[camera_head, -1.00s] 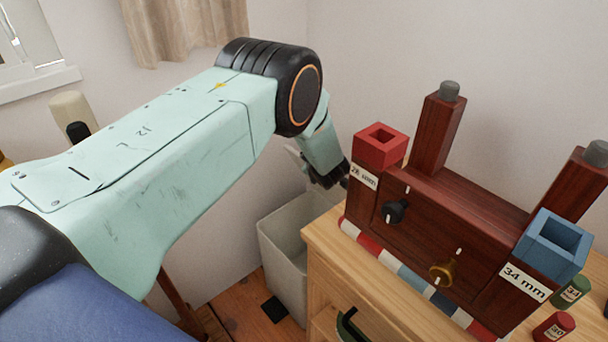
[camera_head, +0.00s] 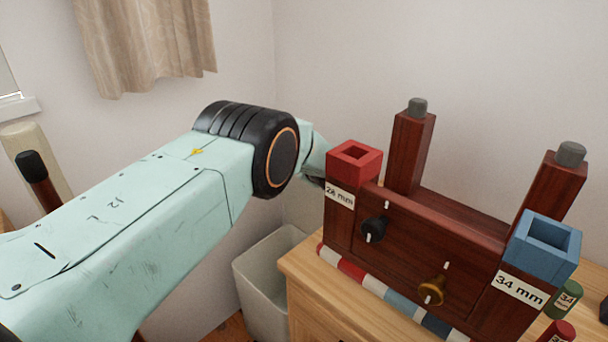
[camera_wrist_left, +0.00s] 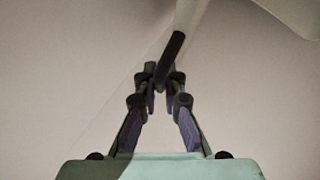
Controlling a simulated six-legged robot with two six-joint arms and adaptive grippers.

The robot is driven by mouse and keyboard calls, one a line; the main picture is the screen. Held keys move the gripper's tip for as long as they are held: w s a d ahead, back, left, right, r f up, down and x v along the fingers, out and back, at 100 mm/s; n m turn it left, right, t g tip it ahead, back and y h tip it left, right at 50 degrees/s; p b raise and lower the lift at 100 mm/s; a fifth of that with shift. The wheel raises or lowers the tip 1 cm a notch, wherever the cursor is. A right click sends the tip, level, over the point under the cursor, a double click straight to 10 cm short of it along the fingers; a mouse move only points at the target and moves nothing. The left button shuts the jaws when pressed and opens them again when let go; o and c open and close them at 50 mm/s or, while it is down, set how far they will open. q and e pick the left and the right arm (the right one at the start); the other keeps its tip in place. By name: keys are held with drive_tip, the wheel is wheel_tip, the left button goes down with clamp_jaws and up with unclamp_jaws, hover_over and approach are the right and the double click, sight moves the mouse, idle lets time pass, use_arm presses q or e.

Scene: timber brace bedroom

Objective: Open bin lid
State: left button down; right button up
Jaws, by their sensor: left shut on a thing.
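The pale grey bin (camera_head: 262,290) stands on the floor left of the wooden cabinet, and its open top and inside wall show. In the left wrist view, a pale panel (camera_wrist_left: 285,12), seemingly the bin lid, shows at the top right. A black bar-shaped handle (camera_wrist_left: 172,55) runs down from the pale part at the top to my fingertips. My left gripper (camera_wrist_left: 162,82) is shut on this handle. In the head view my left forearm and the red-topped block hide most of the gripper and the lid. My right gripper is not in view.
A dark wooden rack (camera_head: 430,235) with a red block (camera_head: 354,160) and a blue block (camera_head: 543,247) stands on the wooden cabinet (camera_head: 310,275), close right of my left wrist. Walls are behind.

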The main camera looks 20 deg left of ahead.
use_arm(q)
drive_tip(key=shift+r, duration=0.15)
drive_tip(key=c, duration=1.4)
unclamp_jaws()
drive_tip(key=shift+c, duration=0.2)
wheel_tip(320, 180, up, 10)
drive_tip(key=shift+f, duration=0.1)
